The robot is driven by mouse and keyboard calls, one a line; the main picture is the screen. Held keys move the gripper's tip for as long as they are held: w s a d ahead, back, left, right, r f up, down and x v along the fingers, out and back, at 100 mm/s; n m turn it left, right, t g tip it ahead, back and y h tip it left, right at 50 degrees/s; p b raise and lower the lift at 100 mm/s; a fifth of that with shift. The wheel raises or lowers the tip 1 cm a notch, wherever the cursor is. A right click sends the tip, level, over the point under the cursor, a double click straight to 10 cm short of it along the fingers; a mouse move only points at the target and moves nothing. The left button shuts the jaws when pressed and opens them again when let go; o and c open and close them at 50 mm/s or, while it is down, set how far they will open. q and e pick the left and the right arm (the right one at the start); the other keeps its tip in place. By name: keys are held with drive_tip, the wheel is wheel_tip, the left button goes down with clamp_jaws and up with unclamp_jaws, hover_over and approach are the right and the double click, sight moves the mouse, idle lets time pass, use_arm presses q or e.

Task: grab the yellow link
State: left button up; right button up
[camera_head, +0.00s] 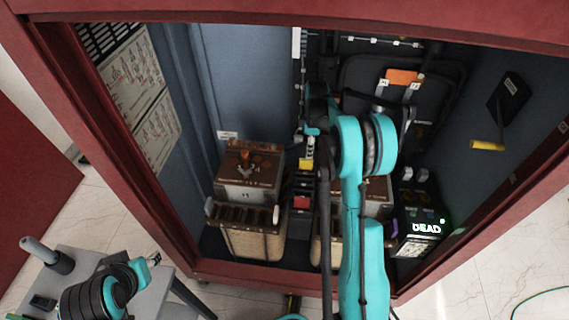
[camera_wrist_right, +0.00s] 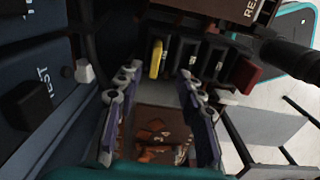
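The yellow link (camera_head: 306,164) is a small yellow block in the narrow column of parts in the cabinet's middle. In the right wrist view the yellow link (camera_wrist_right: 156,58) stands upright at the left end of a row of black blocks. My right gripper (camera_wrist_right: 158,82) is open, its two purple-and-grey fingers apart with nothing between them. The link lies just beyond the fingertips, apart from them. In the head view the right gripper (camera_head: 311,132) is partly hidden by its own arm, just above the link.
Brown-topped transformers stand left (camera_head: 250,170) and right of the column, the right one partly behind my arm. A red block (camera_head: 301,202) sits below the link. A box reading DEAD (camera_head: 420,228) stands at right. The red cabinet frame (camera_head: 110,150) borders the opening.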

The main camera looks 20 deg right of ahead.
sight(307, 160)
drive_tip(key=shift+w+f, duration=0.25)
drive_tip(key=shift+f, duration=0.65)
drive_tip(key=shift+f+b, duration=0.4)
drive_tip(key=shift+f, duration=0.55)
drive_tip(key=f, duration=0.1)
drive_tip(key=f+b, duration=0.1)
drive_tip(key=f, duration=0.3)
drive_tip(key=shift+w+a+f+b, duration=0.1)
drive_tip(key=shift+w+a+b, duration=0.1)
drive_tip(key=shift+w+b, duration=0.15)
drive_tip(key=shift+c, duration=0.9)
clamp_jaws()
